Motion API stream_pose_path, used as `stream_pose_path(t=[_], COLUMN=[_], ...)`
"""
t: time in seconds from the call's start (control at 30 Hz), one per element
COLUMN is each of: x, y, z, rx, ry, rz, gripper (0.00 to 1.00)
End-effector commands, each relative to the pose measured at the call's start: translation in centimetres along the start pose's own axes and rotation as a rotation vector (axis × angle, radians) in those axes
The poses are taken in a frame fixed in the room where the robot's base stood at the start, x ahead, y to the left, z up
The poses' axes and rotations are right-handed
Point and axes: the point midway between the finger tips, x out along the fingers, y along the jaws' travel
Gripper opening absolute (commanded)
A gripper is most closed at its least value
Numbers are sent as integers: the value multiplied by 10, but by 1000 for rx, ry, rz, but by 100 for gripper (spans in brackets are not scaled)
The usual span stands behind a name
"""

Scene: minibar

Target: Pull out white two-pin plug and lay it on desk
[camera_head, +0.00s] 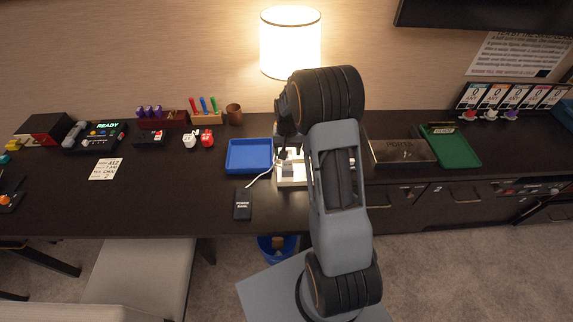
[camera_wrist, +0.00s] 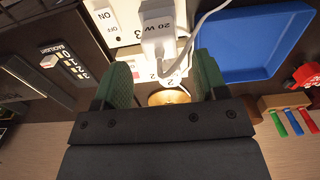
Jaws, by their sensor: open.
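The white plug (camera_wrist: 157,22), marked "20 W", sits on a white socket box (camera_wrist: 118,18) with an ON/OFF switch in the wrist view. A white cable (camera_wrist: 205,18) curves beside it. My gripper (camera_wrist: 161,78) is open, its two green-padded fingers apart and pointing toward the plug. The plug appears just ahead of the fingertips, not gripped; the exact gap in depth I cannot tell. In the head view the socket box (camera_head: 292,180) is partly hidden by my arm, and the plug cannot be made out clearly there. The dark desk (camera_head: 150,210) carries everything.
A blue tray (camera_head: 249,156) lies left of the socket box. A black power bank (camera_head: 242,204) lies in front of the tray, with the white cable reaching it. A lit lamp (camera_head: 290,42) stands behind. Bare desk lies left of the power bank.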

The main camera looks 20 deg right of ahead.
Motion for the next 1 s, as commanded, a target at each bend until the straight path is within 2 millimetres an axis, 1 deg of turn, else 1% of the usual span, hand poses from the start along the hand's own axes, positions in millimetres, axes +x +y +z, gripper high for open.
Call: stream_pose_path(t=[0.03, 0.3, 0.43, 0.6, 1.0], x=[10, 46, 59, 66, 66], y=[0, 0, 0, 0, 0], z=[0, 0, 0, 0, 0], rx=[0, 0, 0, 0, 0], ry=[-2, -1, -1, -1, -1], rz=[0, 0, 0, 0, 0], gripper=[66, 66, 66, 66, 66])
